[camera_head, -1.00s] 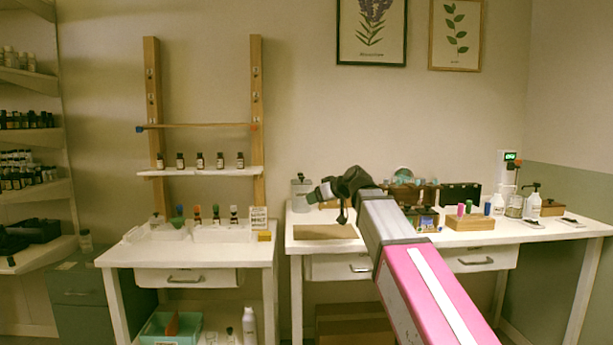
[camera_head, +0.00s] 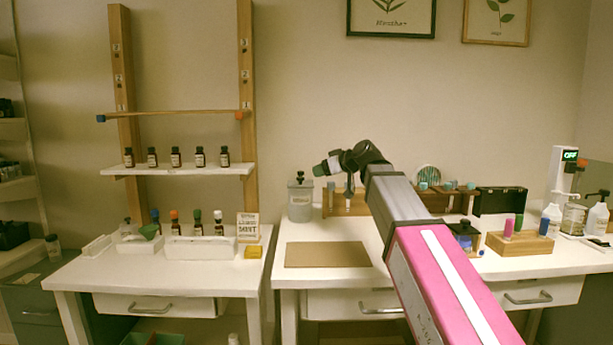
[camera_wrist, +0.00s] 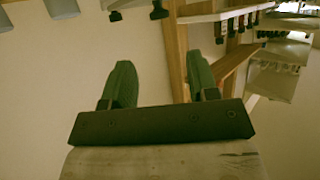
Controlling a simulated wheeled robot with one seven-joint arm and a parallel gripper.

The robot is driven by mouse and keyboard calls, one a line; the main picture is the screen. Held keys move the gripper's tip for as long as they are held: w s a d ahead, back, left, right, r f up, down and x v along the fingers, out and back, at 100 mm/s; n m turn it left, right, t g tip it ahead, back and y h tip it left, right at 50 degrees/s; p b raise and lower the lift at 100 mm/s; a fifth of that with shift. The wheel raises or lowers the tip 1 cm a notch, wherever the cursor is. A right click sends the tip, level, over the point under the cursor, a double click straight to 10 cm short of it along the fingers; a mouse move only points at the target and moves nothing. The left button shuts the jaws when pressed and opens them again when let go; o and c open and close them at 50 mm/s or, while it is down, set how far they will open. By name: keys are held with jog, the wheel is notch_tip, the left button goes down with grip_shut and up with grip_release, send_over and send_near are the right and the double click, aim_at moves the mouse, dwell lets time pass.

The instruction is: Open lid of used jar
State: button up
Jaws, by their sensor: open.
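A grey lidded jar (camera_head: 300,202) with a black knob on its lid (camera_head: 299,181) stands upright at the back left of the right-hand table. I see no label that marks it as used. My gripper (camera_head: 320,169) is to the right of the knob and a little higher in the head view, apart from the jar. The wrist view shows its two green fingers (camera_wrist: 160,72) spread with nothing between them. I cannot make out the jar for certain in the wrist view.
A brown board (camera_head: 328,254) lies in front of the jar on the right table (camera_head: 400,282). A wooden block with coloured vials (camera_head: 518,243) stands farther right. The left table (camera_head: 110,268) holds a white rack of droppers (camera_head: 214,249), below a bottle shelf (camera_head: 180,169).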

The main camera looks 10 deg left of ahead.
aim_at(303, 185)
jog(key=x, duration=1)
jog(key=shift+w+a+f, duration=0.15)
jog(key=shift+a+f, duration=0.05)
jog(key=shift+a, duration=0.05)
grip_shut()
